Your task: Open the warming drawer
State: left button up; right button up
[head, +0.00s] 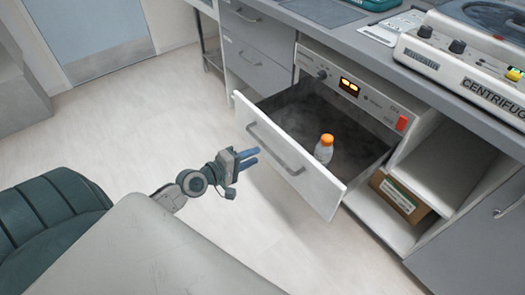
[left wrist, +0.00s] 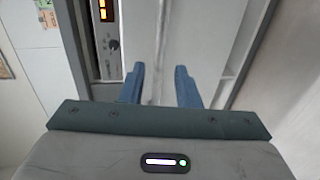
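The warming drawer (head: 285,165) is pulled well out below its control panel (head: 352,88), which has lit orange digits. A bottle with an orange cap (head: 324,149) stands inside it. The bar handle (head: 273,148) runs across the white drawer front. My right gripper is in neither view.
A centrifuge (head: 470,60) stands on the grey counter above. A cardboard box (head: 402,195) sits on the open shelf right of the drawer. Floor is clear in front of the drawer.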

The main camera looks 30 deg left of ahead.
pick_arm(q)
jog(key=v, duration=0.4)
dwell(0.4)
